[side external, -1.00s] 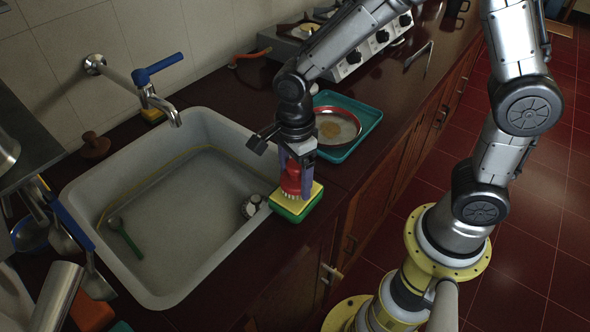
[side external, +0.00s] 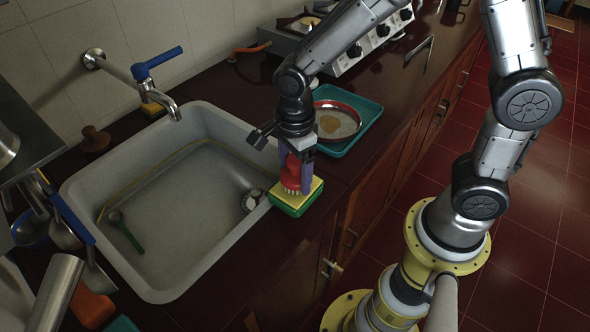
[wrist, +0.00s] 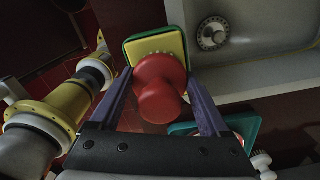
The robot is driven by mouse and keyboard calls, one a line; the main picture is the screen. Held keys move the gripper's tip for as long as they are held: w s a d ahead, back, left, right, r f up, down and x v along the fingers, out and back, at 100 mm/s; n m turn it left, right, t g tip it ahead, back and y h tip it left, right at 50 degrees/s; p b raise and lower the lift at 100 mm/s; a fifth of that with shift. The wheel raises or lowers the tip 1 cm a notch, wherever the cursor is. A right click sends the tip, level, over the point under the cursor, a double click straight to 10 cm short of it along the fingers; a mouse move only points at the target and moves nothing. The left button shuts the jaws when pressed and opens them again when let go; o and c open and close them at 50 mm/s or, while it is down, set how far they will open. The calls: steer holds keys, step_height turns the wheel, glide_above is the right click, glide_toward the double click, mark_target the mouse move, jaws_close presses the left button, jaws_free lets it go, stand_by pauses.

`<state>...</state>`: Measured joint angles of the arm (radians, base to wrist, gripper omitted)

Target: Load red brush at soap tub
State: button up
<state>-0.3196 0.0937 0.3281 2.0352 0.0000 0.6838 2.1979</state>
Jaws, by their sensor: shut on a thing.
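The red brush (side external: 291,172) is upright with pale bristles pointing down. The soap tub (side external: 290,211) is green with a yellow top and sits on the dark counter at the sink's right front edge. My gripper (side external: 296,181) points down over the tub, its purple fingers shut on the brush. The bristles meet the yellow top in the picture; I cannot tell how firmly they press. In the wrist view the brush's round knob (wrist: 160,100) is between the fingers and hides part of the yellow top (wrist: 150,46).
The sink (side external: 175,215) lies left of the tub, with a drain fitting (side external: 252,200) and a green spoon (side external: 125,231) in it. A teal tray (side external: 365,122) with a pan (side external: 335,121) stands behind. Ladles (side external: 62,230) hang at left. A blue-handled tap (side external: 160,65) overhangs the sink.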

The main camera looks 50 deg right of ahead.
mark_target(294, 159)
steer(key=shift+f, duration=0.45)
stand_by(1.1)
steer(key=shift+s, duration=0.1)
steer(key=shift+r, duration=3.6)
